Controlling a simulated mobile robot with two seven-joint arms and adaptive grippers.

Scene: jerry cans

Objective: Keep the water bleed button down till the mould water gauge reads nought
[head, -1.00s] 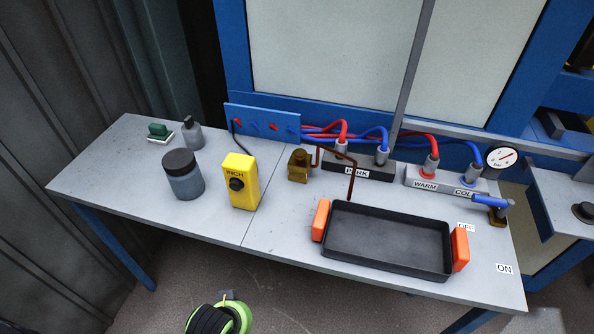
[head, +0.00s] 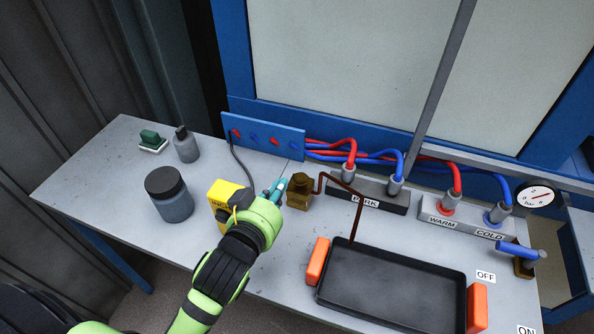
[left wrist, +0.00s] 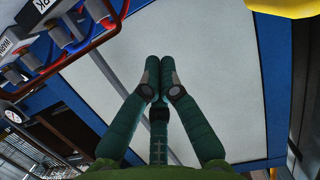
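The bleed fitting is probably the brass block (head: 299,191) on the bench, with a brown pipe curving from it towards the black tray (head: 395,323). Its round top shows, but no separate button can be made out. My left gripper (head: 277,186) is just left of the brass block; whether it touches cannot be told. In the left wrist view its fingertips (left wrist: 159,82) are together and hold nothing. The round white gauge (head: 535,195) marked "bar" stands at the right, its red needle slanting up and right; the value is too small to read. My right gripper is not in view.
A yellow INCH pendant (head: 222,203) stands partly behind my left gripper. A dark-lidded jar (head: 171,198) and a grey bottle (head: 186,147) stand to its left. Hose blocks marked PARK (head: 377,206) and WARM/COLD (head: 460,224) and a blue-handled valve (head: 519,250) are to the right.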

